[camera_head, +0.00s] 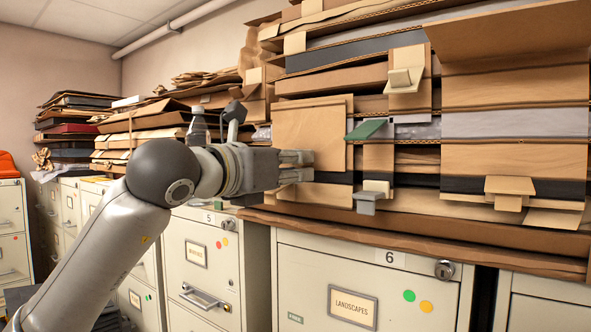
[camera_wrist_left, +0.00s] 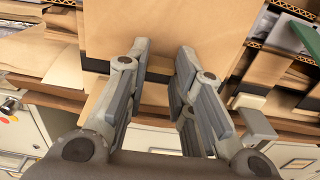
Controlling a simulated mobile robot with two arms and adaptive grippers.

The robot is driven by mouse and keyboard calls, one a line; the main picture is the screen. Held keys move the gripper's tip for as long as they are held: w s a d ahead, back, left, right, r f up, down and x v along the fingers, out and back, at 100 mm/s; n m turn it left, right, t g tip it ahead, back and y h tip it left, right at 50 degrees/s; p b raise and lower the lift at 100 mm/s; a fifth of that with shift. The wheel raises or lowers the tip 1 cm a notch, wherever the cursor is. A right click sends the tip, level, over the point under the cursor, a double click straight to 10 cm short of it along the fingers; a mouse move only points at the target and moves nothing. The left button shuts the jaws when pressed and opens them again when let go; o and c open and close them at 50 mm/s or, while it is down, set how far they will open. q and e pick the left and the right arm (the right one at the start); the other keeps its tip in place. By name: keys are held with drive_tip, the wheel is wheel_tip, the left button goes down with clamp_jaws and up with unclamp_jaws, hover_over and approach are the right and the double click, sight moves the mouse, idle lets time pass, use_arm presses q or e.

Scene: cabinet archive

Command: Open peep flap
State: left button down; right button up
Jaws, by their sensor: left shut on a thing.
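A tan cardboard flap (camera_head: 308,135) hangs on the front of the stacked cardboard, left of the middle, and looks closed; I take it for the peep flap. My left gripper (camera_head: 300,166) is at its lower edge, coming in from the left. In the left wrist view, the fingers (camera_wrist_left: 160,72) straddle a tan piece at the flap's lower edge (camera_wrist_left: 165,25) and are shut on it. The exact contact is partly hidden by the fingers. My right gripper is not in view.
A green tab (camera_head: 366,129) and a small grey block (camera_head: 367,200) stick out just right of the flap. A large raised cardboard panel (camera_head: 510,32) juts out at the upper right. Filing cabinets (camera_head: 365,285) stand below the stack.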

use_arm(q)
drive_tip(key=shift+s+a+r, duration=0.15)
drive_tip(key=shift+s+r, duration=0.05)
drive_tip(key=shift+s+a+r+b, duration=0.75)
drive_tip(key=shift+s+a+r, duration=0.1)
drive_tip(key=shift+s+r, duration=0.2)
drive_tip(key=c, duration=1.7)
unclamp_jaws()
drive_tip(key=shift+s+a+r, duration=0.1)
drive_tip(key=shift+s+a, duration=0.25)
drive_tip(key=shift+o, duration=1.4)
drive_tip(key=shift+w, duration=0.15)
drive_tip(key=shift+o, duration=0.9)
drive_tip(key=shift+w+d+f, duration=0.1)
drive_tip(key=shift+w+f, duration=0.15)
drive_tip(key=shift+w, duration=0.1)
drive_tip(key=shift+s+d, duration=0.2)
drive_tip(key=shift+s, duration=0.05)
drive_tip(key=shift+d+r, duration=0.1)
drive_tip(key=shift+s, duration=0.1)
